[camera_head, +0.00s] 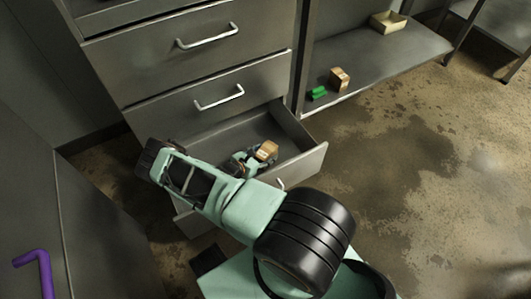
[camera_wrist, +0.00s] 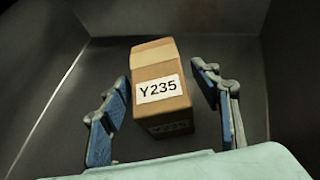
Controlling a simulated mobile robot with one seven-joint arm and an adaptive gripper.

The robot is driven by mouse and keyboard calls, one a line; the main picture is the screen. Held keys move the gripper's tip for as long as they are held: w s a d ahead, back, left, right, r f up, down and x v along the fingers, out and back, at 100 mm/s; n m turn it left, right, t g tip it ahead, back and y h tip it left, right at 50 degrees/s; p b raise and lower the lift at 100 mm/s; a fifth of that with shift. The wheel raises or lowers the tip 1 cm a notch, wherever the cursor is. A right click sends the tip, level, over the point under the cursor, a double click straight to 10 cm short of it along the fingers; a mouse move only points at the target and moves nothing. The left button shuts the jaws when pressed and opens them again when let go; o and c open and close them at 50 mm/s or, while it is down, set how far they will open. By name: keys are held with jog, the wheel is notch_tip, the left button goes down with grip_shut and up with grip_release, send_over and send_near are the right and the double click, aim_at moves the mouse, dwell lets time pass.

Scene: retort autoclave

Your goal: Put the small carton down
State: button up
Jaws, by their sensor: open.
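The small carton (camera_wrist: 160,108) is a brown box with a white label reading Y235. In the wrist view it stands between the two fingers of my gripper (camera_wrist: 165,115), with gaps on both sides. My gripper is open around it. In the head view the carton (camera_head: 267,150) is inside the open bottom drawer (camera_head: 311,161), and my gripper (camera_head: 254,156) reaches in next to it, partly hidden by my arm. The dark drawer floor shows around the carton in the wrist view.
The drawer cabinet (camera_head: 160,65) has closed drawers above the open one. On the low shelf (camera_head: 375,62) to the right are another brown carton (camera_head: 340,79), a green item (camera_head: 318,93) and a beige tray (camera_head: 388,23). A purple bent handle (camera_head: 38,262) is at lower left. Floor at right is clear.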

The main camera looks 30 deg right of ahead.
jog(key=p+v, duration=0.2)
jog(key=v, duration=0.4)
jog(key=shift+s+a+r, duration=0.1)
jog(key=shift+a+r, duration=0.05)
jog(key=shift+a, duration=0.1)
